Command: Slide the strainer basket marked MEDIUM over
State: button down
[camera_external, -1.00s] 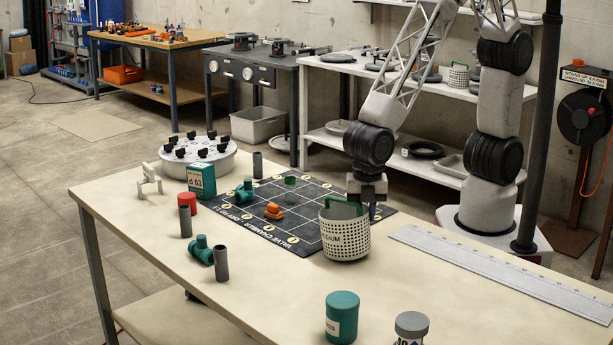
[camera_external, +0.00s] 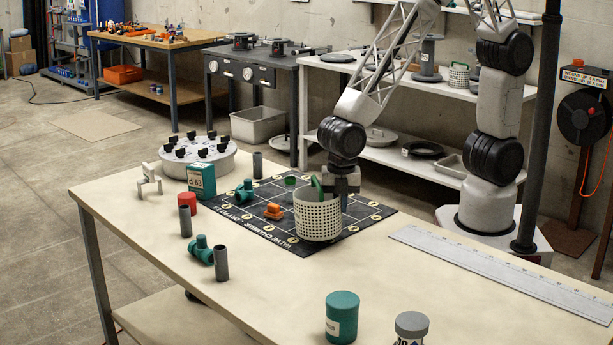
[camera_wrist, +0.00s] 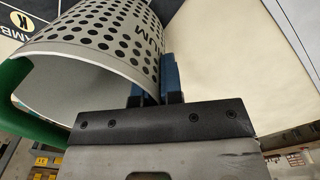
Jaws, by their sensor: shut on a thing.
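The strainer basket (camera_external: 317,221) is a pale perforated cup with a green handle. It stands upright over the front right part of the black chart mat (camera_external: 373,211); I cannot tell whether its base touches the mat. My gripper (camera_external: 341,196) is at its right rear rim. In the wrist view, the blue fingertips (camera_wrist: 157,84) are shut on the wall of the basket (camera_wrist: 95,42). The letters "UM" show on the wall beside the fingers; the rest of the marking is hidden. The green handle (camera_wrist: 15,88) shows at the left.
An orange fitting (camera_external: 273,211) lies on the mat just left of the basket, with a green tee (camera_external: 244,190) farther left. Grey pipes (camera_external: 221,263), a green jar (camera_external: 342,316) and a grey jar (camera_external: 411,327) stand nearer. A steel ruler (camera_external: 500,270) lies right. Table between is clear.

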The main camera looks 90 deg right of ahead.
aim_at(329, 197)
jog(key=shift+w+d+r, duration=0.1)
jog(key=shift+w+d, duration=1.25)
jog(key=shift+w, duration=0.1)
jog(key=c, duration=1.2)
grip_release()
jog(key=shift+r, duration=0.15)
notch_tip(329, 197, up, 8)
jog(key=shift+f, duration=0.25)
